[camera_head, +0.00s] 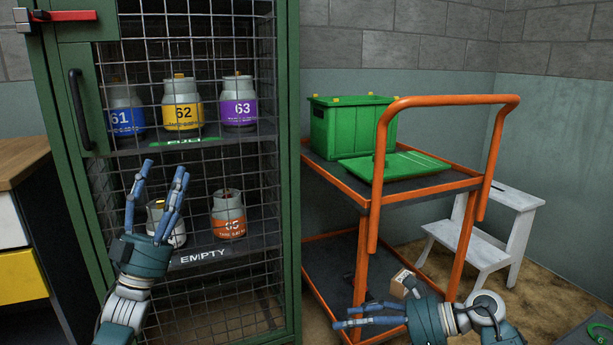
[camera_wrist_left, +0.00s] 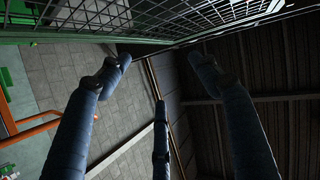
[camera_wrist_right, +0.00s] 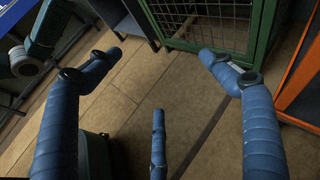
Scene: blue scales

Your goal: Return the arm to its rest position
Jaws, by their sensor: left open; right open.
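My left gripper (camera_head: 160,200) is raised in front of the mesh door of the green cage cabinet (camera_head: 291,180). Its blue fingers point up and are spread open with nothing between them. In the left wrist view the open fingers (camera_wrist_left: 160,75) point up past the mesh toward the dark ceiling. My right gripper (camera_head: 352,318) is low at the front of the orange cart, fingers pointing left, open and empty. In the right wrist view its spread fingers (camera_wrist_right: 158,65) face the floor and the cabinet's lower corner.
Canisters 61 (camera_head: 122,118), 62 (camera_head: 182,112), 63 (camera_head: 238,108) and 65 (camera_head: 229,222) stand behind the mesh. An orange cart (camera_head: 450,100) holds a green crate (camera_head: 345,130) and its lid (camera_head: 400,164). A white step stool (camera_head: 500,235) stands right. A small box (camera_head: 402,281) is near my right gripper.

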